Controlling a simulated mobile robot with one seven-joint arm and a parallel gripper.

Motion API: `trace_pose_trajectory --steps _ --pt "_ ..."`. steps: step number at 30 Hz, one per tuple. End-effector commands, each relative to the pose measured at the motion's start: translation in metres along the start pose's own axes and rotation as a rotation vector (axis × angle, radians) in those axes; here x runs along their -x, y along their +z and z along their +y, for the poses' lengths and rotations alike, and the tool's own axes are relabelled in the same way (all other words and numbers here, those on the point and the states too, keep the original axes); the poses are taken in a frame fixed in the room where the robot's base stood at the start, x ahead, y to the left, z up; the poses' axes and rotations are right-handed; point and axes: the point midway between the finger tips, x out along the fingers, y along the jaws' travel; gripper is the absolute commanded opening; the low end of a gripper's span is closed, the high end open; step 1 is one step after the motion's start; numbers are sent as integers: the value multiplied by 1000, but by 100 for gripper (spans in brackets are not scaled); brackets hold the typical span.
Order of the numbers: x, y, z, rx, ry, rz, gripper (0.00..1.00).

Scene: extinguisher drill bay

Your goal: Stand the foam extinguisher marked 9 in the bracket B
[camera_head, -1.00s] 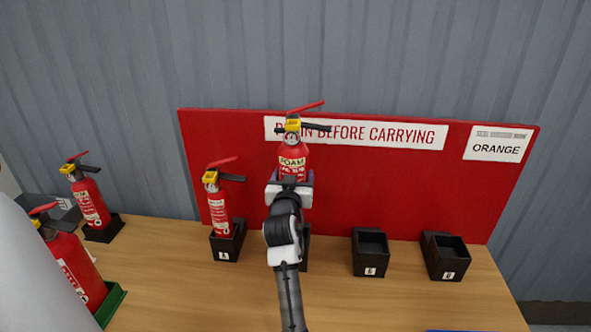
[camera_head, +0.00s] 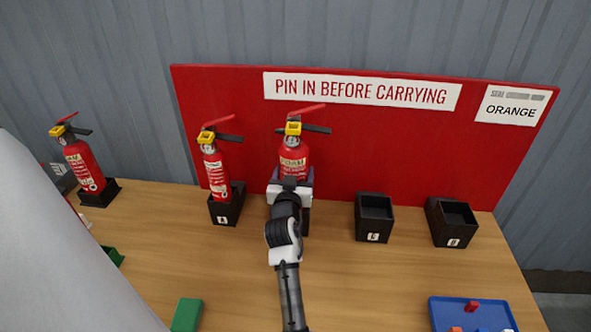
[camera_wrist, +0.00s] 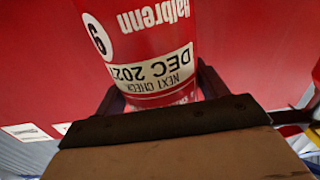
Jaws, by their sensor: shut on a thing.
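The foam extinguisher (camera_head: 293,158), red with a yellow tag and a red and black handle, is upright in my gripper (camera_head: 290,186). In the wrist view its body (camera_wrist: 150,35) shows a round mark 9, upside down. My gripper, also in the wrist view (camera_wrist: 160,95), is shut around it. Its foot is hidden behind my gripper and arm in the head view. A dark bracket (camera_head: 305,222) shows partly behind my arm, directly below it; its letter is hidden. I cannot tell whether the foot touches this bracket.
Left, an extinguisher (camera_head: 216,170) stands in bracket A (camera_head: 228,208); another (camera_head: 85,165) is at far left. Right, two empty black brackets (camera_head: 374,218) (camera_head: 452,222) stand on the table (camera_head: 345,280). A red board (camera_head: 400,150) rises behind. A blue tray (camera_head: 437,313) is front right.

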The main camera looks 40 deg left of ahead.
Motion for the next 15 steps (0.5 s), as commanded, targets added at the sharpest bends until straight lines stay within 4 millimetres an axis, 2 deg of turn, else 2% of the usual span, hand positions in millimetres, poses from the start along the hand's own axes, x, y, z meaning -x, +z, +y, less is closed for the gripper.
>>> trace_pose_trajectory --steps 3,15 --pt "4 8 -2 -3 -3 16 27" --pt "4 10 -2 -3 -3 16 27"
